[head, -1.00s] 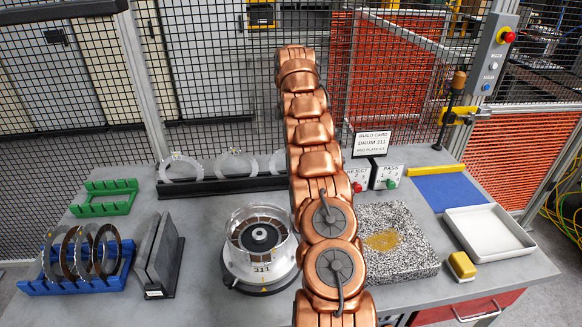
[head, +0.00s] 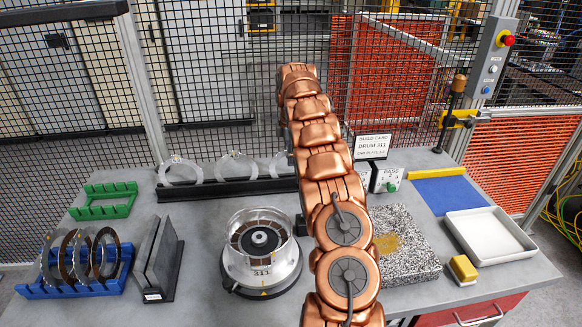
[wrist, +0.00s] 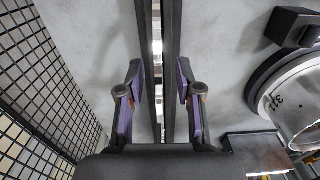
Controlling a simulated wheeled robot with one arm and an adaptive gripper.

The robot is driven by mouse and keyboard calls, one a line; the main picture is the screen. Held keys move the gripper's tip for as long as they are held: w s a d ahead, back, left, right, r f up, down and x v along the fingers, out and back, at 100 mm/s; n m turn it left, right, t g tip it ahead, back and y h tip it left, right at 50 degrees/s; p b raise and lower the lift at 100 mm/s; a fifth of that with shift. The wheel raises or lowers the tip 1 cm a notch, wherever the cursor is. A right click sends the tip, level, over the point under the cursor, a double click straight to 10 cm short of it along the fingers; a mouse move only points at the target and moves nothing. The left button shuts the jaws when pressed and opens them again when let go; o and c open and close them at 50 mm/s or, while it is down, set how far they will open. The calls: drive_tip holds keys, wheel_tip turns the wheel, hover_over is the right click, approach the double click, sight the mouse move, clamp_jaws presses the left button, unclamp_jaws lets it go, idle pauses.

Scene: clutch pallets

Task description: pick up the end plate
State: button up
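Several pale ring-shaped plates, which look like end plates, stand upright in a long black rack (head: 230,187) at the back of the bench. A left ring (head: 163,172), a middle ring (head: 221,168) and a partly hidden right ring (head: 272,167) show. In the wrist view the rack (wrist: 172,45) runs up the picture, with a pale edge-on strip (wrist: 157,45) in its slot. My gripper (wrist: 160,84) is open, its fingers on either side of this strip and apart from it. In the head view my arm hides my gripper. I cannot tell which plate is meant.
The drum (head: 262,272) marked 311 stands front centre. A blue rack (head: 75,288) of rings and a stand of dark plates (head: 160,262) are left. A speckled block (head: 410,250) and white tray (head: 490,236) are right. A mesh fence (head: 230,110) closes the back.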

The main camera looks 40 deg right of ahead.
drive_tip(key=shift+c, duration=0.2)
clamp_jaws()
idle(0.5)
